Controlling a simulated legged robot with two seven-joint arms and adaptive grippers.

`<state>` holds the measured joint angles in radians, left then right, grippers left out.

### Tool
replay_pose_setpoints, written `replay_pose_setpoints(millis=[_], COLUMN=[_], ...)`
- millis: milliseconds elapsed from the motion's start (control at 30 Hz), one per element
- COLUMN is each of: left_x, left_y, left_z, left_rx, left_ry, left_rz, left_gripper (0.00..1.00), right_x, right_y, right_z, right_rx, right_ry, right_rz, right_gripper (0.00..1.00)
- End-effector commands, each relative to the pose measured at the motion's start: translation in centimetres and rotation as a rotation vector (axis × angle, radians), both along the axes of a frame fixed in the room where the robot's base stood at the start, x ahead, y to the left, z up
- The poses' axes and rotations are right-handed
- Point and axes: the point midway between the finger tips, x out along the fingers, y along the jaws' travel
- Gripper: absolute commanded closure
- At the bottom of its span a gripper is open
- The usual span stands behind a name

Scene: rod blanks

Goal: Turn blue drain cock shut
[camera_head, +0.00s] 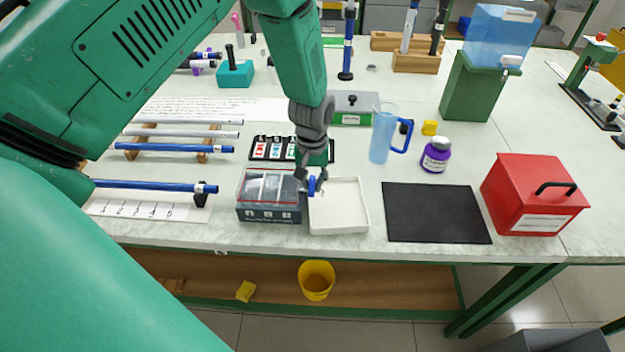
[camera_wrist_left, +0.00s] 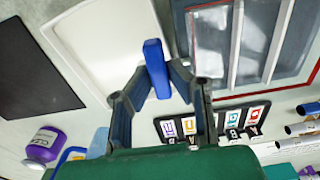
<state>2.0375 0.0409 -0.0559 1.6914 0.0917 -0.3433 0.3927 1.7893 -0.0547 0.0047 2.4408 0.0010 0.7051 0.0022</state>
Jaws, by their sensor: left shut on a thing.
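The blue drain cock (camera_head: 312,186) shows as a small blue handle at the right side of a grey, clear-lidded box (camera_head: 268,214). In the left wrist view it is a long blue bar (camera_wrist_left: 157,68) between my fingers. My left gripper (camera_head: 311,180) reaches down from above and is shut on the blue handle; its fingers also show in the left wrist view (camera_wrist_left: 158,88). The fingers hide part of the handle, and its joint with the box is hard to make out. My right gripper is not in view.
A shallow white tray (camera_head: 339,224) lies close on the right of the box. A black mat (camera_head: 436,212), red case (camera_head: 530,200), purple-labelled jar (camera_head: 436,155) and blue jug (camera_head: 382,135) stand farther right. Blue rods (camera_head: 160,186) lie left. A yellow bucket (camera_head: 317,281) sits below.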

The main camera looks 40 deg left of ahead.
Motion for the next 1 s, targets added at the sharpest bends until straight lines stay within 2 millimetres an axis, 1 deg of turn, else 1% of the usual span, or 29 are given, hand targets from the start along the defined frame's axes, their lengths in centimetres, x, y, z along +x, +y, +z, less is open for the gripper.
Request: replay_pose_setpoints(millis=[400,433,467,900,1000], left_x=[0.09,0.08,0.07,0.01,0.02], left_y=[-0.07,-0.06,-0.04,0.14,0.13], left_z=[0.05,0.05,0.05,-0.06,-0.09], left_rx=[-0.001,-0.001,-0.001,-0.001,0.000], left_ry=[-0.002,-0.002,-0.002,0.000,0.001], left_rz=[-0.009,-0.009,-0.009,-0.004,0.024], left_gripper=[1.00,0.75,0.66,0.66,0.66], right_x=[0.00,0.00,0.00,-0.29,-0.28], right_y=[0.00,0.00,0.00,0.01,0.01], right_z=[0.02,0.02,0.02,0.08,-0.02], right_rx=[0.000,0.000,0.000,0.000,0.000], right_ry=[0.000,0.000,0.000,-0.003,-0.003], right_rz=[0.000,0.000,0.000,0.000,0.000], right_gripper=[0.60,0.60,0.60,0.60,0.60])
